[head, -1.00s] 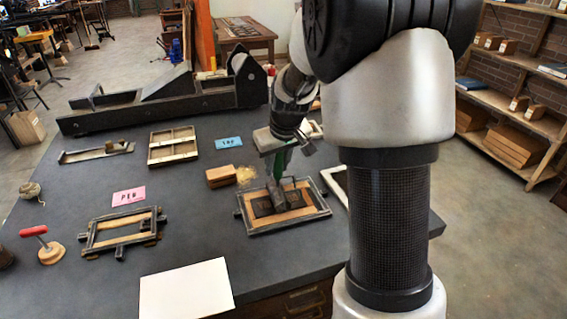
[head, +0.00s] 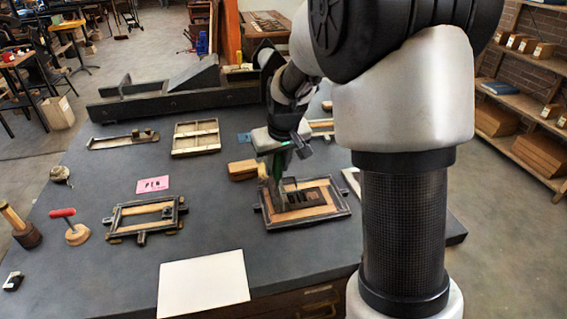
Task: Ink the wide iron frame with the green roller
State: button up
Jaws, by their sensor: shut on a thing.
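An iron frame (head: 333,213) with wooden filling and dark type blocks in its middle lies on the right of the table. My gripper (head: 279,150) is over its far left part, shut on the green roller (head: 280,166). The green handle stands steeply up in the jaws. The roller's lower end is over the left side of the frame's inside; whether it touches the type cannot be told. A second iron frame (head: 114,225) with wooden bars and a small dark block lies further left.
A pink card (head: 153,185), a white sheet (head: 204,284) and a red-handled tool (head: 77,233) lie on the table. A wooden block (head: 242,170) is just left of my gripper. A wooden tray (head: 196,138) and a long dark press (head: 180,103) are at the back.

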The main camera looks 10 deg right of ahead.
jog(key=shift+d+b, duration=1.2)
jog(key=shift+d, duration=4.75)
jog(key=shift+a+r, duration=0.1)
jog(key=shift+a, duration=5.9)
jog(key=shift+r+p, duration=0.1)
jog(key=shift+p, duration=0.2)
jog(key=shift+r+p, duration=1.75)
jog(key=shift+r, duration=0.75)
jog(key=shift+s, duration=0.1)
